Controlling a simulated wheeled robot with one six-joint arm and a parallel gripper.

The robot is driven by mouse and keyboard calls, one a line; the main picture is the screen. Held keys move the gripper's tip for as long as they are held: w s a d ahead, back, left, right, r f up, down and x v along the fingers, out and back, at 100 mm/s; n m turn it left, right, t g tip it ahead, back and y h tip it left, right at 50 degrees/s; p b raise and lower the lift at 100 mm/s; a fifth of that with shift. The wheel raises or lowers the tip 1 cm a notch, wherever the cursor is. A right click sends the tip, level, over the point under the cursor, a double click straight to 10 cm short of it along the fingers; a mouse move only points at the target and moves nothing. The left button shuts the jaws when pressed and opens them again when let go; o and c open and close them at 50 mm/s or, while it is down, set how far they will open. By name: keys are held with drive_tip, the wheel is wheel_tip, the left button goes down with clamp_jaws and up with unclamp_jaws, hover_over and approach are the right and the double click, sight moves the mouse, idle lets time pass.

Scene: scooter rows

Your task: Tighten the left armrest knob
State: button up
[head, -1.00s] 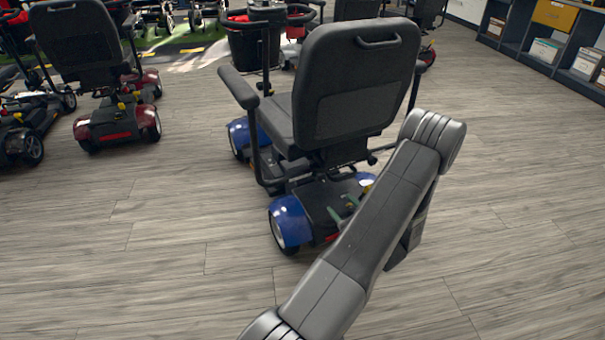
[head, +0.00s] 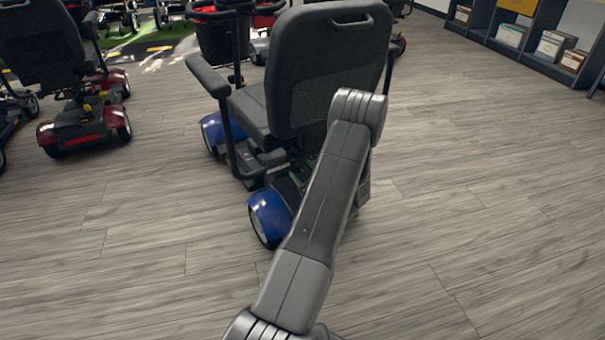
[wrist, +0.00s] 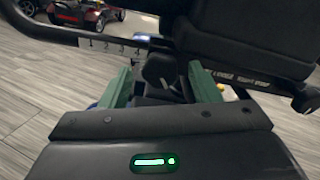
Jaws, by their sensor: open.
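The blue scooter (head: 268,212) stands with its back to me, and its black seat back (head: 335,75) rises over the seat. Its left armrest (head: 207,75) sticks out beside the seat. In the wrist view a dark knob (wrist: 158,69) with a pale line on it sits under the seat, near a black tube (wrist: 85,42) marked with numbers. My gripper (wrist: 161,86) is open, with one green finger on each side of the knob in the picture. I cannot tell whether either finger touches it. In the head view my arm hides most of the gripper.
A red scooter (head: 84,125) stands to the left, with more scooters behind. Shelves with boxes (head: 510,35) line the back right. The wood floor (head: 480,190) is clear on the right. In the wrist view the seat back (wrist: 255,30) is close above the right finger.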

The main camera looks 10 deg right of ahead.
drive_tip(key=shift+w+a, duration=0.15)
drive_tip(key=shift+w, duration=0.15)
drive_tip(key=c, duration=1)
drive_tip(key=m, duration=0.3)
drive_tip(key=shift+m, duration=0.3)
drive_tip(key=shift+m+p, duration=0.55)
drive_tip(key=shift+m, duration=1.15)
